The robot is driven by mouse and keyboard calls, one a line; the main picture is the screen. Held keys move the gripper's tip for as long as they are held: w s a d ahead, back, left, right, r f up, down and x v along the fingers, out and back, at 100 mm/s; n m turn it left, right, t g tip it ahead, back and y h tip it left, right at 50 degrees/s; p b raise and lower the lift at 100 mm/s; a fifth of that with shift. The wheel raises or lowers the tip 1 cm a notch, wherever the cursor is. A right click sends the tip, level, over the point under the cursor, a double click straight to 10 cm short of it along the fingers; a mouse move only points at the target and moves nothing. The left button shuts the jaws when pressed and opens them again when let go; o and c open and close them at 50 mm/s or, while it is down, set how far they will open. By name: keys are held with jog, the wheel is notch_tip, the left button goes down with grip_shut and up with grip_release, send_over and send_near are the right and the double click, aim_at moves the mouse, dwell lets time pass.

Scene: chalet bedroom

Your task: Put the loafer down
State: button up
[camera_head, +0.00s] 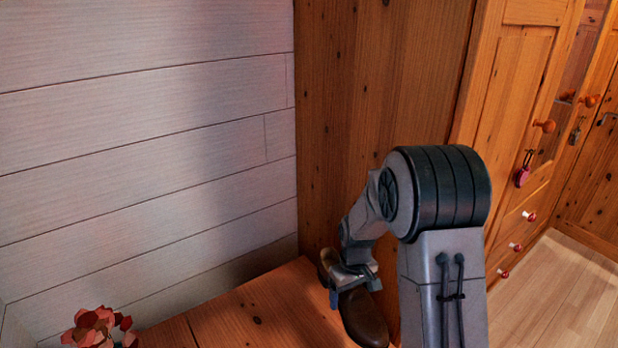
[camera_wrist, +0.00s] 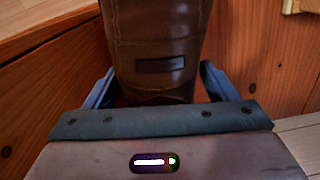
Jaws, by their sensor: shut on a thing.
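The brown leather loafer (camera_head: 362,318) is in my gripper (camera_head: 350,284) at the right end of a wooden surface (camera_head: 262,312), close to the tall wooden panel. In the wrist view the loafer (camera_wrist: 158,50) fills the upper middle, between the two blue fingers of my gripper (camera_wrist: 157,88), which are shut on it. My wrist and arm hide part of the loafer in the head view. I cannot tell whether its sole touches the surface.
Reddish flowers (camera_head: 97,328) stand at the left front of the surface. A white plank wall (camera_head: 150,130) is behind it. The tall wooden panel (camera_head: 375,90) and a wardrobe (camera_head: 510,110) with knobs bound the right. Bare surface lies left of the loafer.

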aim_at(365, 291)
jog(key=d+r+m, duration=0.1)
jog(key=r, duration=0.1)
jog(key=d+r+m+p, duration=0.1)
jog(key=r+m, duration=0.1)
jog(key=d+r+m, duration=0.1)
jog(key=r+m, duration=0.1)
jog(key=shift+d+r, duration=0.25)
jog(key=shift+r, duration=0.15)
jog(key=r+p, duration=0.2)
jog(key=p, duration=0.3)
jog(key=s+r+p, duration=0.1)
jog(key=r+p, duration=0.1)
jog(key=p, duration=0.3)
jog(key=shift+r, duration=0.3)
jog(key=r+p, duration=0.2)
jog(key=p, duration=0.2)
jog(key=s+r+p, duration=0.1)
jog(key=r+p, duration=0.1)
jog(key=p, duration=0.3)
jog(key=shift+s+r, duration=0.15)
